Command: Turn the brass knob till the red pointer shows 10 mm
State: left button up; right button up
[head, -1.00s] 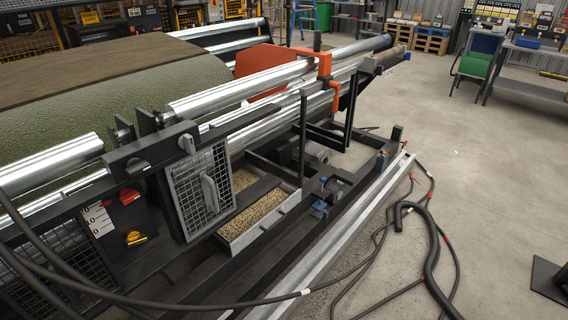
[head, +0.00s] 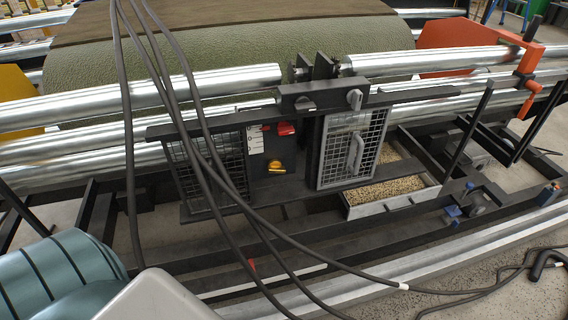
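The brass knob (head: 276,167) sits low on a dark panel (head: 270,187) near the middle of the head view. The red pointer (head: 286,128) is above it, at the upper part of the panel. A white scale plate (head: 256,140) with black marks is left of the pointer. Its figures are too small to read surely, so I cannot tell the pointer's reading. Dark hoses pass in front of the machine just left of the scale. Neither of my grippers is in view.
A mesh door (head: 350,150) with a grey handle is right of the panel. A tray of granules (head: 388,193) lies beyond it. Long metal rollers (head: 210,87) run above. Loose dark hoses (head: 222,170) hang across the front. A pale rail (head: 420,262) runs along the floor.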

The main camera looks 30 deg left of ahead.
aim_at(275, 166)
jog(key=u, duration=0.4)
jog(key=j+u, duration=0.15)
jog(key=u, duration=0.2)
jog(key=i+u, duration=0.1)
jog(key=u, duration=0.3)
